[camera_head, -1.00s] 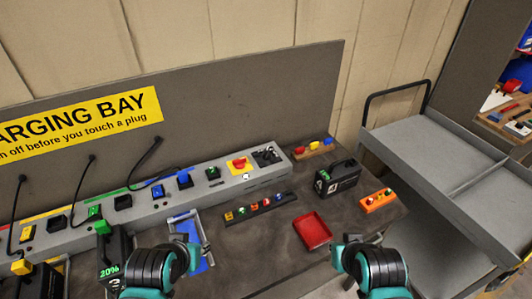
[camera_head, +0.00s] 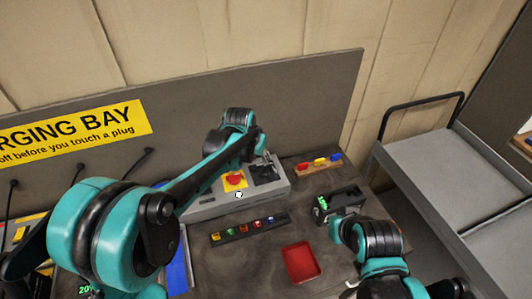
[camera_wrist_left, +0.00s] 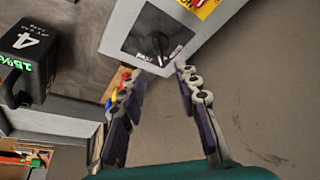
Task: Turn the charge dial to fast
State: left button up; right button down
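The charge dial's black plate (camera_head: 264,172) is at the right end of the grey charging console. In the left wrist view the plate (camera_wrist_left: 140,28) carries a dark knob (camera_wrist_left: 158,42) and small white labels I cannot read surely; the knob's setting is unclear. My left arm reaches across the console, and my left gripper (camera_head: 267,160) is over the plate, partly covering it. In the left wrist view the left gripper (camera_wrist_left: 160,73) is open and empty, its fingertips near the plate's labelled edge, with the knob beyond them. My right gripper (camera_head: 347,228) is low at right; its fingers are unclear.
A red knob on a yellow plate (camera_head: 235,181) is beside the dial. A rack of coloured pieces (camera_head: 250,228), a red tray (camera_head: 300,262) and a black battery (camera_head: 347,204) stand in front. A block with coloured pegs (camera_head: 318,164) is right. A grey cart (camera_head: 430,160) stands beyond.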

aim_at(265, 166)
pick_arm(q)
jog(key=shift+w+d+f, duration=0.25)
jog(key=shift+w, duration=0.1)
jog(key=b+x, duration=0.2)
jog(key=x, duration=0.5)
jog(key=shift+f, duration=0.3)
grip_shut()
